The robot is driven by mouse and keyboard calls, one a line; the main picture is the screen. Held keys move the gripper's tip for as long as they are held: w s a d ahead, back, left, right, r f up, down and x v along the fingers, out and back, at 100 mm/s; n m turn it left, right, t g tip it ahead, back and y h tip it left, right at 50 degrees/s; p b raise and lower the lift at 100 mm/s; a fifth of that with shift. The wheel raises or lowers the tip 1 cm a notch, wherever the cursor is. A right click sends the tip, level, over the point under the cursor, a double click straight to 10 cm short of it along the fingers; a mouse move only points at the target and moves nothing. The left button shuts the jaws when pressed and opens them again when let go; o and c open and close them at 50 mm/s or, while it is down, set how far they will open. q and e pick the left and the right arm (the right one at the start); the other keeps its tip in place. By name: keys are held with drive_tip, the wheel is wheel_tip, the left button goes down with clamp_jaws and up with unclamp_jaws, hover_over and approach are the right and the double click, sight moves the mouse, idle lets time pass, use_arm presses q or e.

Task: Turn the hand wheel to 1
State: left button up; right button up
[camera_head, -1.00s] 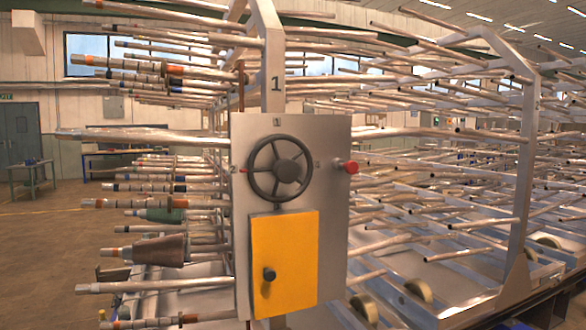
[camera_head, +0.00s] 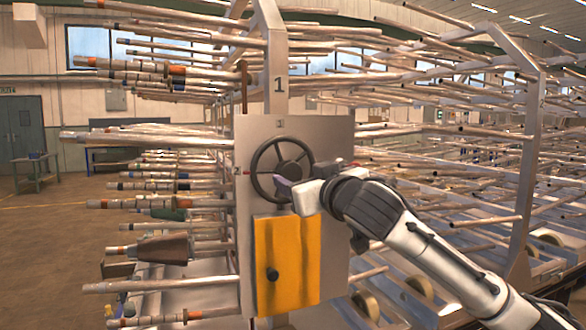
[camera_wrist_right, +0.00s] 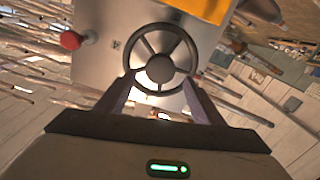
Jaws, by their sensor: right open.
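The dark round hand wheel (camera_head: 289,169) with spokes and a central hub sits on the grey metal panel (camera_head: 335,135). Label 1 (camera_head: 280,125) is above the wheel, and label 2 (camera_head: 236,171) is at its left with a small red mark beside it. My right gripper (camera_head: 283,186) is in front of the wheel's lower right part and hides some of the rim. In the right wrist view the wheel (camera_wrist_right: 160,69) lies ahead, with the open fingers (camera_wrist_right: 157,84) either side of its lower part in the picture. Contact cannot be told. My left gripper is out of view.
A yellow door (camera_head: 295,255) with a black knob (camera_head: 272,274) is below the wheel. A red button (camera_wrist_right: 70,40) shows beside the wheel in the wrist view. Long metal tubes (camera_head: 130,138) stick out left of the panel, and several more fill the right side.

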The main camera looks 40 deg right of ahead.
sight(292, 172)
drive_tip(key=p+x, duration=0.1)
drive_tip(key=x, duration=0.3)
drive_tip(key=shift+w, duration=0.4)
drive_tip(key=shift+c, duration=0.2)
drive_tip(key=c, duration=1.5)
drive_tip(key=shift+o, duration=0.2)
drive_tip(key=shift+d, duration=0.1)
